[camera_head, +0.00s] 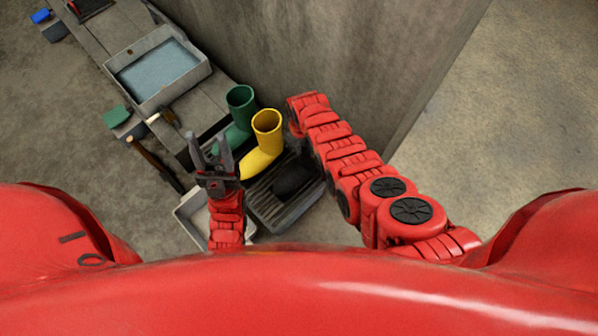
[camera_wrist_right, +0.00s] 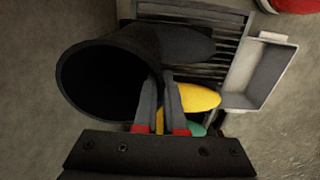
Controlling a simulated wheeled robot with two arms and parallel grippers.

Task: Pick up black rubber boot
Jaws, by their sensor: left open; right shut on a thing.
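The black rubber boot (camera_wrist_right: 158,47) fills much of the right wrist view, with its round shaft opening facing the camera and its foot over the slatted rack. My right gripper (camera_wrist_right: 160,85) is shut on the rim of its shaft. In the head view, the dark foot of the boot (camera_head: 291,181) shows over the rack and my right arm hides the rest; the right fingertips are hidden there too. I cannot tell whether the boot touches the rack. My left gripper (camera_head: 205,145) is open and empty, left of the yellow boot (camera_head: 267,123).
A green boot (camera_head: 240,98) stands behind the yellow one. The grey slatted rack (camera_head: 290,216) lies beside a pale tray (camera_head: 190,214). A bench with a water basin (camera_head: 145,45) and a brush runs along the wall (camera_head: 350,60). The floor at right is clear.

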